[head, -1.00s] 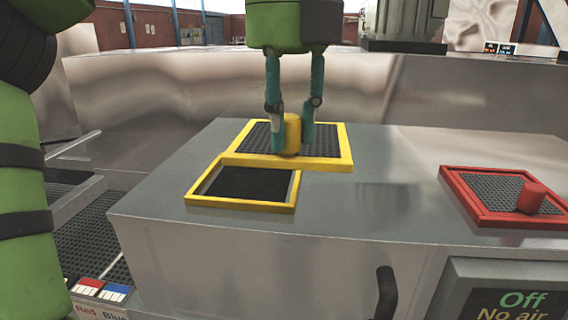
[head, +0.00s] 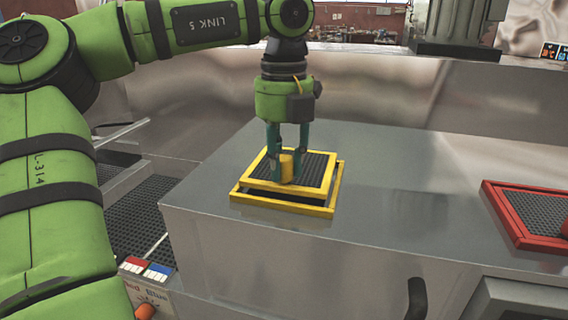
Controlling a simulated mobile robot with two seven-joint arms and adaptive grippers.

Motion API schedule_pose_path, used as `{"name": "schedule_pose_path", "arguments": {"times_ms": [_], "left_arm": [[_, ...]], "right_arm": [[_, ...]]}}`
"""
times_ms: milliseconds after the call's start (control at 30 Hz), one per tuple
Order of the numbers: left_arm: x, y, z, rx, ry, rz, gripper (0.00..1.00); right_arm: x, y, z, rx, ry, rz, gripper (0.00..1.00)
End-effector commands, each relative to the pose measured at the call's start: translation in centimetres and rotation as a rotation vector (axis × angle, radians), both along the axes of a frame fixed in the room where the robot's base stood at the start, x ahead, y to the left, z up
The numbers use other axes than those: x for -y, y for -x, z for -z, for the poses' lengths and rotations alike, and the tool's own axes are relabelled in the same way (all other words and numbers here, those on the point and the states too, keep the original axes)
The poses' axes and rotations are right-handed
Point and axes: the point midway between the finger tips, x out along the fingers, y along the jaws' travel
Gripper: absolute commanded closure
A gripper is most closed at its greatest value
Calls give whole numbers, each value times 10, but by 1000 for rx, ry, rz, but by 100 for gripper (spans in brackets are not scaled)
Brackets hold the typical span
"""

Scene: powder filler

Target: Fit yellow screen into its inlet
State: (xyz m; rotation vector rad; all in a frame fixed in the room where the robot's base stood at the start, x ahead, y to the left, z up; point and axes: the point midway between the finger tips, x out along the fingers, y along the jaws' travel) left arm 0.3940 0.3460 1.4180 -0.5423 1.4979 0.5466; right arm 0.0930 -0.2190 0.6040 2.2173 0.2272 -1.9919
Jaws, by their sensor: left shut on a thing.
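The yellow screen (head: 315,170) is a square of dark mesh in a yellow frame with a yellow knob (head: 288,171). My left gripper (head: 288,178) comes down from above and is shut on this knob. The screen is over the yellow-rimmed inlet (head: 285,206) in the metal top. The inlet's rim shows along the front and right, with a dark strip between it and the screen. The screen looks slightly raised and a little back from the inlet's front edge. The screen hides most of the opening. My right gripper is not in view.
A red-framed screen (head: 530,210) lies in the metal top (head: 400,190) at the right. The top between the two is clear. A dark handle (head: 416,298) is on the front face. Red and blue labels (head: 146,268) and dark grating are at the lower left.

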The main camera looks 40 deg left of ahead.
Motion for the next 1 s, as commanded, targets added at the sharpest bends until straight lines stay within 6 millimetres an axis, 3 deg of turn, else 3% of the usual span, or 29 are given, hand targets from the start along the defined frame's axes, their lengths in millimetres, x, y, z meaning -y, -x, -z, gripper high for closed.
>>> {"name": "schedule_pose_path", "arguments": {"times_ms": [200, 567, 600, 633, 667, 1000], "left_arm": [[0, 0, 21, 0, 1, -1, 100], [0, 0, 27, 1, 0, -2, 100], [0, 0, 26, 1, 1, -2, 62], [0, 0, 25, 1, 1, -2, 50], [0, 0, 25, 1, 1, -2, 46], [0, 0, 23, 0, 1, -2, 46]], "right_arm": [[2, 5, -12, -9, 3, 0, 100], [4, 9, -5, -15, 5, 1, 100], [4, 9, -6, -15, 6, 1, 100], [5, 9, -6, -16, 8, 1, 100], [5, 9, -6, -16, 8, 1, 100], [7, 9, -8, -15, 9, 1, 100]]}}
